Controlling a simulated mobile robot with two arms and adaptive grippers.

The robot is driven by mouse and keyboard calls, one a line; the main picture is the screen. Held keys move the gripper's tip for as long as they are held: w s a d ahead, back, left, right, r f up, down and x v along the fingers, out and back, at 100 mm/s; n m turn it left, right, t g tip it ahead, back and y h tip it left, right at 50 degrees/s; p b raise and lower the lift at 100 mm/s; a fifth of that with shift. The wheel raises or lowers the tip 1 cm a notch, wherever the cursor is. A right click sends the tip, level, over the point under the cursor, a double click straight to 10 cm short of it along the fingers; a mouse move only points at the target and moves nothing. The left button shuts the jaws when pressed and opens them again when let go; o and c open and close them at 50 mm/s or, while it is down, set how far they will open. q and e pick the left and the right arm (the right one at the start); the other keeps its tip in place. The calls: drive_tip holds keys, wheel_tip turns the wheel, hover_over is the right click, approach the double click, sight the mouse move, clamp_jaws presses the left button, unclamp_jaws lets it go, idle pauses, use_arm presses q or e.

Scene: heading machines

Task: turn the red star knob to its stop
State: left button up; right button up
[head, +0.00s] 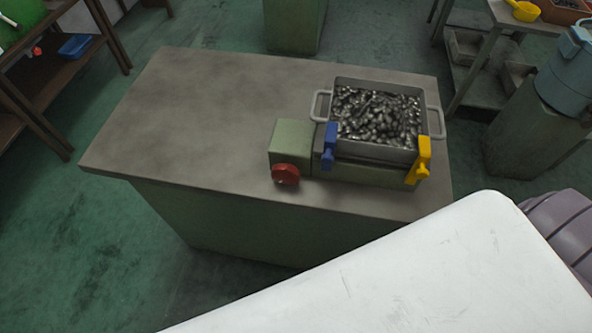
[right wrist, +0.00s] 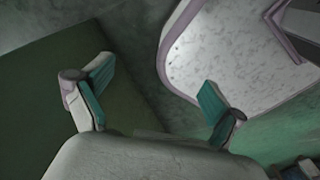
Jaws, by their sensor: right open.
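The red star knob (head: 286,174) sits on the front of a small green box (head: 291,146) on the workbench. In the head view neither gripper shows, and nothing touches the knob. In the right wrist view my right gripper (right wrist: 155,95) is open and empty, its two teal-padded fingers spread wide apart. The knob does not show in the right wrist view.
A grey bin (head: 384,153) of metal parts stands right of the knob, with a blue clamp (head: 329,145) and a yellow clamp (head: 418,160) at its front. The workbench top (head: 200,110) is clear on the left. A large white surface (head: 430,270) covers the lower right.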

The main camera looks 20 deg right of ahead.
drive_tip(key=w+a+r+n+t+b, duration=0.25)
drive_tip(key=w+a+n, duration=0.55)
drive_tip(key=n, duration=0.4)
drive_tip(key=n+t+h+b, duration=0.7)
drive_tip(key=n+t+h, duration=0.4)
drive_tip(key=n, duration=0.8)
approach(284, 178)
drive_tip(key=shift+t+y, duration=0.35)
drive_tip(key=shift+y, duration=0.35)
drive_tip(key=p+x, duration=0.1)
drive_tip(key=x, duration=1)
drive_tip(key=shift+s+d+r+p, duration=0.1)
drive_tip(key=shift+d+p, duration=0.3)
drive_tip(key=shift+d, duration=0.05)
drive_tip(key=c, duration=1.2)
